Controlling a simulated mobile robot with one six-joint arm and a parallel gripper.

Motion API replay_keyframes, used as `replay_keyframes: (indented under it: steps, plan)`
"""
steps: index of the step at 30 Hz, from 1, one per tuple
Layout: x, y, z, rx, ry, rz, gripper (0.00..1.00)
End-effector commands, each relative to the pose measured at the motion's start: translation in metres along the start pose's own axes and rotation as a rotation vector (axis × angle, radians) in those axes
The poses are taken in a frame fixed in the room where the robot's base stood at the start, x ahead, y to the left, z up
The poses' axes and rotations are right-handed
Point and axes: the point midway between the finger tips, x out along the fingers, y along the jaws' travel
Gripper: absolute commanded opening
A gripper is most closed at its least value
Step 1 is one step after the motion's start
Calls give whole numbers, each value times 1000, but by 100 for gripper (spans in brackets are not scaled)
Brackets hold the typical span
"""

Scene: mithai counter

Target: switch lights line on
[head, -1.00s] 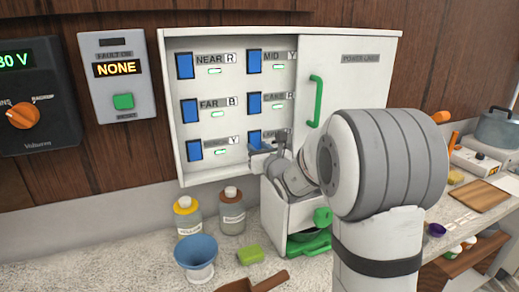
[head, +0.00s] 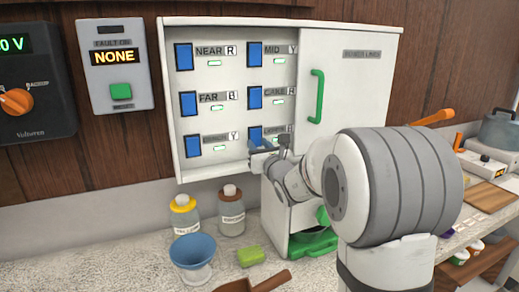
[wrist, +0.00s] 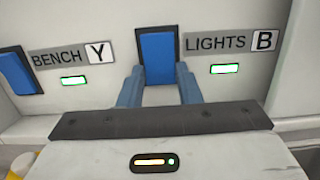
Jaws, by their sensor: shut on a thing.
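The lights switch is a blue rocker (wrist: 157,58) beside the LIGHTS B label (wrist: 230,42) in the wrist view. It is the lower right switch (head: 255,136) of the open panel in the head view. My gripper (wrist: 159,90) has its two blue fingers at the switch's left and right edges, shut on it near its lower part. In the head view my gripper (head: 264,148) overlaps the bottom of that switch. The lamp under the LIGHTS label (wrist: 224,69) glows green-white. The rocker's exact tilt is hard to tell.
The white panel (head: 232,22) holds several other blue switches with lit lamps, including BENCH Y (wrist: 20,72) close on the left. A closed door with a green handle (head: 316,97) is at right. Bottles (head: 231,212) and a blue funnel (head: 192,250) stand below.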

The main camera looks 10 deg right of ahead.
Motion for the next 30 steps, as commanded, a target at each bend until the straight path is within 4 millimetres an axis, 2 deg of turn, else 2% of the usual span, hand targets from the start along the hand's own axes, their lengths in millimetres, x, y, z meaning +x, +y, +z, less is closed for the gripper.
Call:
replay_keyframes:
  steps: [1,2,9,16,19,30]
  plan:
    - [0,0,0,0,1,0,8]
    - [0,0,0,0,1,0,33]
    - [0,0,0,0,1,0,53]
    - [-1,0,0,0,0,0,53]
    - [-7,-1,0,0,0,-1,53]
    - [-65,-1,-1,-1,0,-1,53]
